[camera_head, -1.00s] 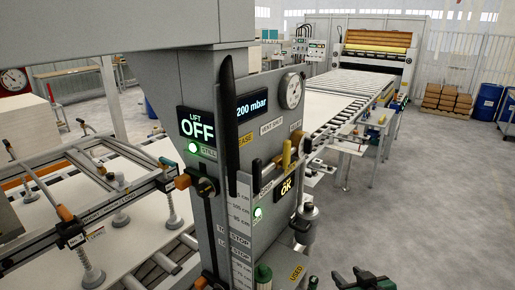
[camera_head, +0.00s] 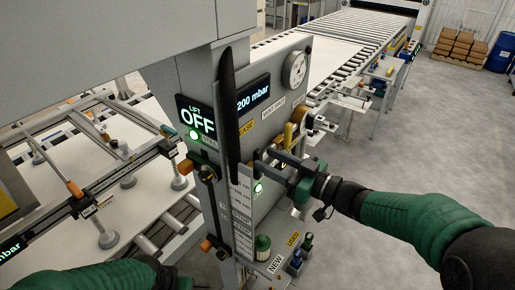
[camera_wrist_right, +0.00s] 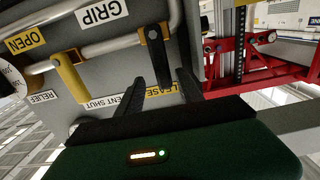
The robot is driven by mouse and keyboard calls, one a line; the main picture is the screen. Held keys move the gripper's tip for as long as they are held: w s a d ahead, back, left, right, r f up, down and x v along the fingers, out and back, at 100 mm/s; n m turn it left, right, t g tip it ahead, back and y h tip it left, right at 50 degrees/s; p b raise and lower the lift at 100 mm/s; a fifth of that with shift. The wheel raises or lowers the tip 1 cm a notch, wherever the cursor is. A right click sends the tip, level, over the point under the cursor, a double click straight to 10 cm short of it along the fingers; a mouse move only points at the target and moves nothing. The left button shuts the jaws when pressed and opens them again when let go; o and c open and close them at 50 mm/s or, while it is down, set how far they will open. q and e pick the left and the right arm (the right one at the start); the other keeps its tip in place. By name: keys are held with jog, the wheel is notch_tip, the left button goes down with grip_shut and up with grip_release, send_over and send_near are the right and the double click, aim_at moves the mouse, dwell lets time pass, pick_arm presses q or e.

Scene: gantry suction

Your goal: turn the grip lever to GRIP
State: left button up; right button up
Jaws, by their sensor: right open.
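The grip lever (camera_wrist_right: 159,62) is a dark handle on a brass-coloured hub in the right wrist view, which shows the panel upside down. It stands near the white GRIP label (camera_wrist_right: 102,12), and its free end points toward the yellow RELEASE label (camera_wrist_right: 188,86). My right gripper (camera_wrist_right: 160,88) is open, with one finger on each side of the lever's end; I cannot tell if they touch it. In the head view my right gripper (camera_head: 269,156) is at the column's panel and hides most of the lever. Only my left forearm shows, at bottom left.
A yellow handle (camera_wrist_right: 70,76) on a pipe stands beside the lever, near the OPEN label (camera_wrist_right: 26,40). The lift display (camera_head: 198,121) reads OFF, and the pressure display (camera_head: 253,96) reads 200 mbar. A long black bar (camera_head: 228,120) runs down the column's front edge.

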aim_at(262, 157)
jog(key=x, duration=0.2)
jog(key=shift+w+a+r+p, duration=0.1)
jog(key=shift+a+r+p, duration=0.1)
jog(key=shift+a+p, duration=0.15)
jog(key=shift+a, duration=0.4)
jog(key=shift+w+f, duration=0.1)
jog(key=shift+w, duration=0.1)
jog(key=c, duration=0.4)
grip_shut()
